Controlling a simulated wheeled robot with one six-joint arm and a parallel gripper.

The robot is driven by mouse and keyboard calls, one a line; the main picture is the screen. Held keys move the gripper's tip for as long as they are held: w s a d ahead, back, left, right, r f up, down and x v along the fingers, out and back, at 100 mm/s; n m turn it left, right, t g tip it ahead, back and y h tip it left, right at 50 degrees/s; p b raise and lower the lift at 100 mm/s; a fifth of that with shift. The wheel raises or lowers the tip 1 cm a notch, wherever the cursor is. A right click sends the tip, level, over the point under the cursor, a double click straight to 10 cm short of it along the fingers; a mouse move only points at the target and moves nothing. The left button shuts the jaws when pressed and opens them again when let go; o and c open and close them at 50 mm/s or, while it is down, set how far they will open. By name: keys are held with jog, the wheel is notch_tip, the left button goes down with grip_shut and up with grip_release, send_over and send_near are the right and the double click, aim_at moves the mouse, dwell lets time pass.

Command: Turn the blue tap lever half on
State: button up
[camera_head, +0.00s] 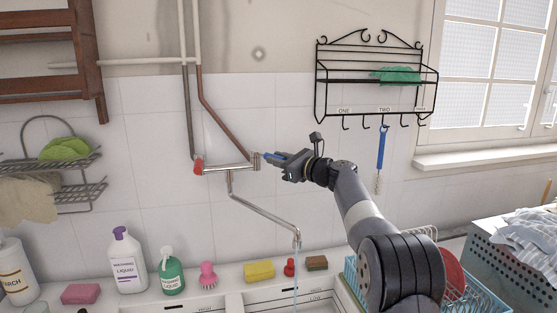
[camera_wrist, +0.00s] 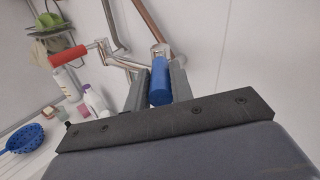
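The blue tap lever (camera_head: 271,155) is at the right end of the wall tap. In the wrist view the lever (camera_wrist: 159,82) lies between the two fingers of my gripper (camera_wrist: 158,92), which appear closed against its sides. In the head view my gripper (camera_head: 282,160) reaches in from the right and partly hides the lever. The red tap handle (camera_head: 198,167) is at the left end. The spout (camera_head: 268,214) slopes down to the right, and a thin stream of water (camera_head: 296,268) falls from its tip.
A black wire rack (camera_head: 370,77) hangs above right, with a blue-handled brush (camera_head: 381,147) below it. Bottles, sponges and a pink brush (camera_head: 208,274) line the ledge behind the sink. A dish rack (camera_head: 352,281) stands at lower right. The wall around the tap is bare.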

jog(key=o, duration=0.4)
jog(key=b+v, duration=0.4)
jog(key=v, duration=0.6)
jog(key=shift+s+d, duration=0.25)
jog(key=shift+s, duration=0.05)
jog(key=shift+w, duration=0.1)
jog(key=p+x, duration=0.4)
jog(key=x, duration=0.6)
jog(key=shift+w+a, duration=0.1)
jog(key=shift+a, duration=0.1)
jog(key=shift+a+f+b, duration=0.15)
jog(key=shift+a+b, duration=0.05)
jog(key=shift+b, duration=0.15)
